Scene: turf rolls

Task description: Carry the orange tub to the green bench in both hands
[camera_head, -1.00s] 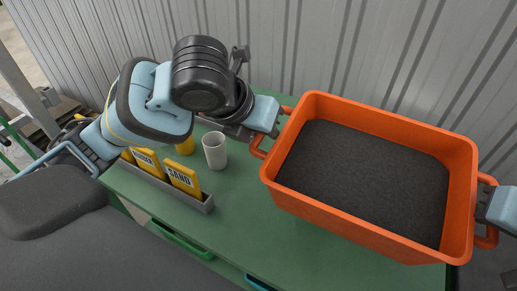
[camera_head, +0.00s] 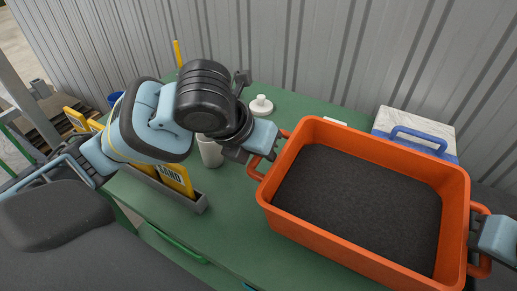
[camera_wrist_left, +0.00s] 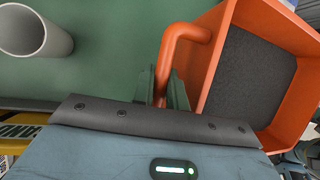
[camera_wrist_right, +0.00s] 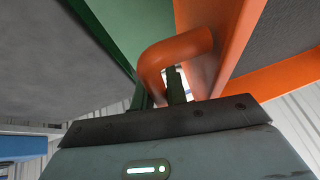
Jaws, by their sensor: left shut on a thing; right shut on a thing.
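The orange tub (camera_head: 365,245), filled with dark granular material, is over the right part of the green bench (camera_head: 225,225). It looks roughly level; I cannot tell whether its base touches the bench. My left gripper (camera_head: 265,150) is shut on the tub's left handle (camera_head: 254,170), also seen in the left wrist view (camera_wrist_left: 190,32). My right gripper (camera_head: 474,240) is shut on the right handle (camera_head: 481,269), which also shows in the right wrist view (camera_wrist_right: 178,50). The tub hides the bench surface beneath it.
A grey holder (camera_head: 200,204) with yellow packets labelled SAND and a pale cup (camera_head: 210,152) stand left of the tub. A white knobbed object (camera_head: 261,106) is behind. A white-and-blue box with a blue handle (camera_head: 418,139) is at back right, near the corrugated wall (camera_head: 330,50).

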